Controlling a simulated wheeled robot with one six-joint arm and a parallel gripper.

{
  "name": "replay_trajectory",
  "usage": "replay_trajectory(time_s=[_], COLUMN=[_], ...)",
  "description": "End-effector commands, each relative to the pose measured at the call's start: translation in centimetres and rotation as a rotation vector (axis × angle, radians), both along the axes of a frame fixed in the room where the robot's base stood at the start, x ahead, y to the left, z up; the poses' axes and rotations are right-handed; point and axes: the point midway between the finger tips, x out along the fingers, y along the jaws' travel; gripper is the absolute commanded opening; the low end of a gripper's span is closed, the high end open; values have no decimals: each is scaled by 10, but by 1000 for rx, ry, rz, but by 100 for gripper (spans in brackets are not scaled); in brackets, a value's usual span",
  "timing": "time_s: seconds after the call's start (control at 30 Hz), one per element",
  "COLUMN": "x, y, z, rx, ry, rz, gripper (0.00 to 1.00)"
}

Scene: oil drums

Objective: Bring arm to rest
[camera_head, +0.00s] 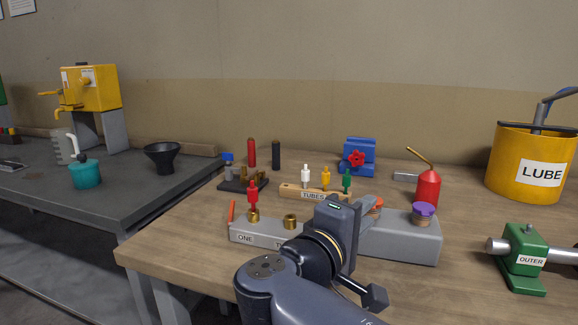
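My arm (300,285) rises from the bottom of the head view, bent, with its dark wrist (338,230) in front of the long grey block. The fingers of my gripper cannot be made out clearly, so its opening is unclear. I see nothing that is clearly held. The grey block (405,240) is labelled ONE at its left end; my wrist hides its middle. A red peg-like piece (253,195) stands upright over the brass fitting at ONE. A second brass fitting (290,221) to its right looks empty.
Behind the block stands a wooden TUBES rack (290,192) with white, yellow and green pieces. A red oil can (428,187), purple cap (424,209), green OUTER fixture (525,258) and yellow LUBE drum (500,165) are at right.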

Motion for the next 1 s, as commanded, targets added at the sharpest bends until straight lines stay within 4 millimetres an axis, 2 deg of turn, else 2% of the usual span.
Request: replay_trajectory(time_s=[0.9, 1.0], x=[-79, -70], y=[68, 59], z=[-1, -3], rx=[-2, 1], ry=[1, 0], rz=[3, -5], gripper=[25, 25])
